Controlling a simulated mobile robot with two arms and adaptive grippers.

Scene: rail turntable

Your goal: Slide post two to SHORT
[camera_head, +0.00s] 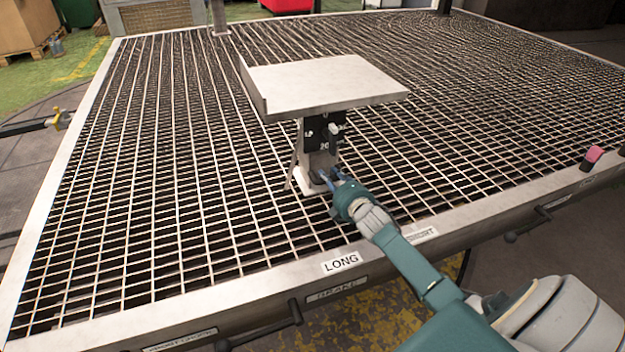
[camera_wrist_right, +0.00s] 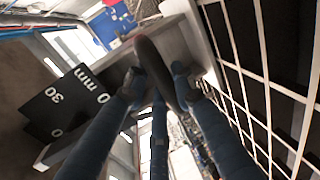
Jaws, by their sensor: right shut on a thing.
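A post (camera_head: 318,160) stands upright on the grated table, with a flat grey plate (camera_head: 325,84) on top and a black scale panel (camera_head: 316,134) on its front. My right gripper (camera_head: 326,180) is low at the post's front. In the right wrist view its blue fingers (camera_wrist_right: 160,105) are shut around a dark rounded handle (camera_wrist_right: 152,62). The black scale panel with white "mm" marks (camera_wrist_right: 65,105) shows at left there. A LONG label (camera_head: 342,262) is on the table's front rim. A SHORT label (camera_head: 421,235) lies to its right, partly hidden by my right arm. My left gripper is not in view.
The metal grating (camera_head: 160,190) is open around the post. Dark handles (camera_head: 262,326) stick out along the front edge, and a pink-topped knob (camera_head: 592,157) is at the right rim. A second post (camera_head: 220,18) stands at the far edge.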

